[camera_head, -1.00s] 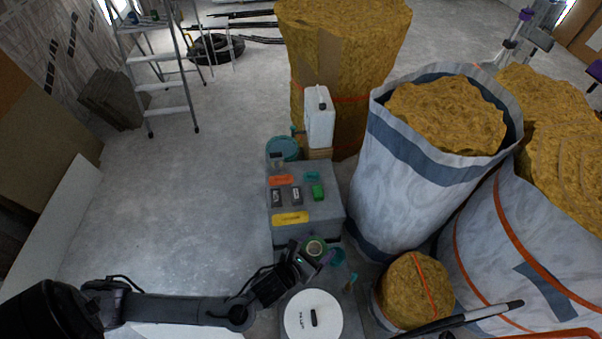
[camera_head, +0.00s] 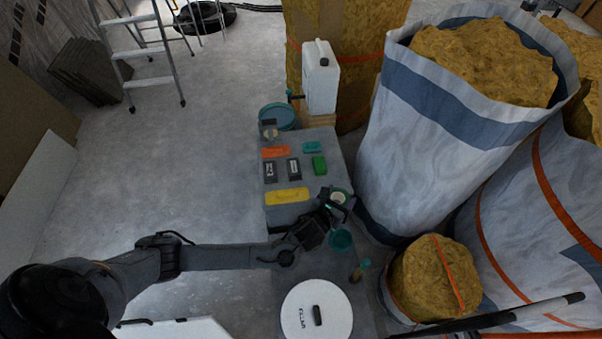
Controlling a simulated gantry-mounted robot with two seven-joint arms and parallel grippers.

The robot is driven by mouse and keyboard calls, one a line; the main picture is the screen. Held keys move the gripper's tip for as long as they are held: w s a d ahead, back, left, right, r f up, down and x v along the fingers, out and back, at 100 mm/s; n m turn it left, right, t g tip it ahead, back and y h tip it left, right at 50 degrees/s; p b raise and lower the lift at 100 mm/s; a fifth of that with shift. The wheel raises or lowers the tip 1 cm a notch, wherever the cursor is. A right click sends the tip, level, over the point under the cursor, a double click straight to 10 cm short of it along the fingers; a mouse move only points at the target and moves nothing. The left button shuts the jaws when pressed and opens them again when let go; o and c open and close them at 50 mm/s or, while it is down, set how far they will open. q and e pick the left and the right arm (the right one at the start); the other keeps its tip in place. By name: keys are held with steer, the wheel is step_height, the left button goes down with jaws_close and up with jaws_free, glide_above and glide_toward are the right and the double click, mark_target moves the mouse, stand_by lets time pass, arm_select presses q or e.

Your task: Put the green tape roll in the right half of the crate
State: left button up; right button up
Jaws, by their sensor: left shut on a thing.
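I cannot tell how high the roll is above the surface. The grey box (camera_head: 272,216) carries several small items, and I cannot make out whether it is the crate or where its halves divide. My right gripper is not in view.
On the grey box lie a yellow item (camera_head: 286,196), a green block (camera_head: 319,165), an orange item (camera_head: 275,152) and dark labelled blocks (camera_head: 294,168). A teal cup (camera_head: 341,240) and white disc (camera_head: 316,312) are nearer. A tall insulation sack (camera_head: 420,150) stands close on the right.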

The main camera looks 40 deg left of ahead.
arm_select(q)
steer(key=w+a+f+n+g+y+b, duration=0.1)
steer(key=w+a+f+n+y+b, duration=0.15)
steer(key=w+f+b, duration=1.05)
steer(key=w+a+f+n+y+b, duration=0.2)
steer(key=w+a+f+b, duration=0.5)
steer(key=b, duration=1.2)
steer(key=shift+g, duration=0.3)
steer(key=s+a+f+b, duration=0.1)
steer(key=a+f, duration=0.1)
steer(key=s+a+f+b, duration=0.1)
steer(key=a+f+b, duration=0.1)
steer(key=a+f, duration=0.1)
steer(key=s+a+f+b, duration=0.1)
steer(key=a+f+b, duration=0.1)
steer(key=a+f, duration=0.1)
steer(key=shift+s+a+f, duration=0.1)
steer(key=shift+s+a, duration=0.15)
steer(key=shift+s, duration=0.05)
step_height(320, 180, down, 4)
steer(key=b, duration=0.3)
steer(key=shift+f, duration=0.1)
steer(key=o, duration=1.1)
